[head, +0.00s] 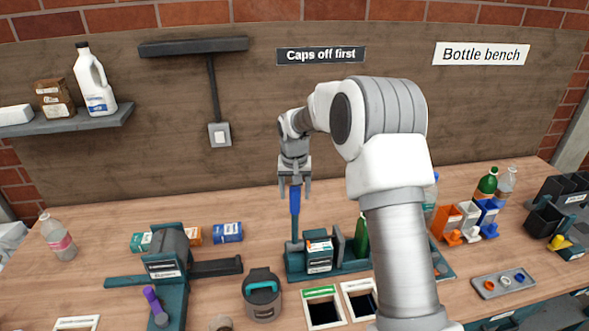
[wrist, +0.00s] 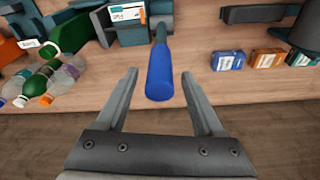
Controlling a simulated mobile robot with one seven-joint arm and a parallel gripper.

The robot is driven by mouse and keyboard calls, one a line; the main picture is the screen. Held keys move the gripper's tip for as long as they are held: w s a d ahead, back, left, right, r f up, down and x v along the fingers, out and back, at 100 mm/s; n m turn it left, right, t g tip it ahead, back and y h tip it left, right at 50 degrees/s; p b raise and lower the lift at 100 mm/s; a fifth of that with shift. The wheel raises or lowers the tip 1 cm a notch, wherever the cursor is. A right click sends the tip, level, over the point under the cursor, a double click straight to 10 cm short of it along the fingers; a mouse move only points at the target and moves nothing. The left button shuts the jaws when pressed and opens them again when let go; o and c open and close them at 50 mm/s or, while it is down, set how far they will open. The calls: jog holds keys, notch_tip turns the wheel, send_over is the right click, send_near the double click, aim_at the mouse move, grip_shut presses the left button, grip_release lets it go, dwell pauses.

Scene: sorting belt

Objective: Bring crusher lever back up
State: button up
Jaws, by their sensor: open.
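A lever with a blue handle (head: 295,203) stands upright on a teal bench machine (head: 320,256) with a white label and a grey plate. I take this as the crusher; its label is too small to read. My gripper (head: 295,190) is open over the top of the handle, fingers pointing down on either side. In the wrist view the blue handle (wrist: 161,77) lies between the open fingers (wrist: 160,73), with gaps on both sides. The machine's body also shows in the wrist view (wrist: 128,32).
A second teal machine (head: 168,265) with a purple handle and dark arm stands at the left. A green bottle (head: 361,240) is right of the lever. A lidded grey canister (head: 262,305) and square bins (head: 322,293) are in front. Small boxes (head: 227,232) lie behind.

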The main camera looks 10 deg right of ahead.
jog(key=s+r+b, duration=0.1)
jog(key=s+r, duration=0.2)
jog(key=r, duration=1.2)
jog(key=shift+a+r+b, duration=0.25)
jog(key=shift+a+b, duration=0.05)
jog(key=shift+s, duration=0.1)
